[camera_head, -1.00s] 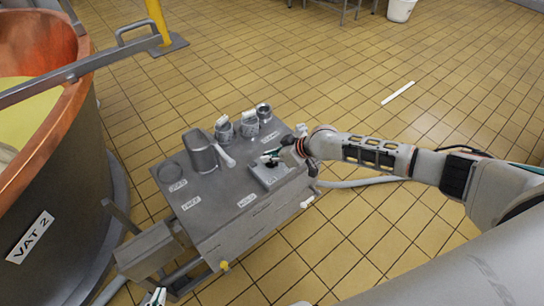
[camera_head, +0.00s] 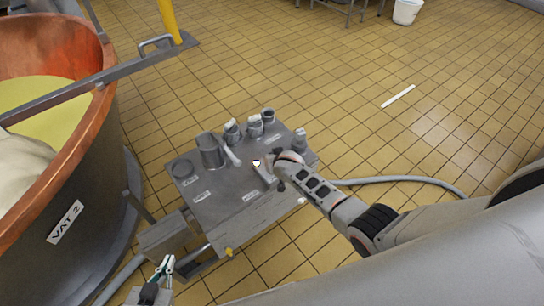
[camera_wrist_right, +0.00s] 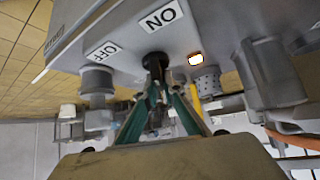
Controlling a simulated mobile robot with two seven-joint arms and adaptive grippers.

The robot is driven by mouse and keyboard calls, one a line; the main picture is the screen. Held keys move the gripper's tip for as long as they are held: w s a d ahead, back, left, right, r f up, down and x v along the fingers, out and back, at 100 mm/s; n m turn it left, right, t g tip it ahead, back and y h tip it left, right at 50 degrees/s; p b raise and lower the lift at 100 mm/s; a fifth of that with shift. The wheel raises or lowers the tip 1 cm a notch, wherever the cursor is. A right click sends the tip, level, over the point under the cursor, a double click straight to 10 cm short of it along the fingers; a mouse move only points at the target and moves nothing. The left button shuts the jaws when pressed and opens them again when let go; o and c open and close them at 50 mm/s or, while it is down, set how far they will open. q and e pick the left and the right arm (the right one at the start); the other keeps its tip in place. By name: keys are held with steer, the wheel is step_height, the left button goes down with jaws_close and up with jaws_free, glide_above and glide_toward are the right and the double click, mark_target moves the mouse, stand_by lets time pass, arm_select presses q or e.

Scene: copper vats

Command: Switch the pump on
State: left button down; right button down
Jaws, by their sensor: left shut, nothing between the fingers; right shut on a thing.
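The pump's switch is a small black knob (camera_wrist_right: 155,57) on a grey box, between an ON label (camera_wrist_right: 160,17) and an OFF label (camera_wrist_right: 103,51) in the right wrist view. My right gripper (camera_wrist_right: 156,72) is shut on this knob, its green-edged fingers meeting around it. My left gripper (camera_head: 166,264) is shut and empty at the lower left, apart from the table.
A grey metal table (camera_head: 235,207) carries several cups and labels. The copper VAT 2 (camera_head: 72,165) stands left of it, with a rail above. A hose (camera_head: 400,180) runs right across the tiled floor. Open floor lies behind and right.

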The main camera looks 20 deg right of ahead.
steer(key=shift+s+a+f+m+h+b, duration=0.1)
steer(key=shift+s+f+m+h+b, duration=0.1)
steer(key=shift+m+h+b, duration=0.35)
steer(key=shift+w+r+m+h, duration=0.1)
steer(key=shift+m+h, duration=0.15)
steer(key=shift+m, duration=0.1)
steer(key=shift+w+r, duration=0.1)
steer(key=c, duration=2.2)
jaws_free()
steer(key=shift+o, duration=0.2)
steer(key=shift+v, duration=3.75)
steer(key=shift+r, duration=0.1)
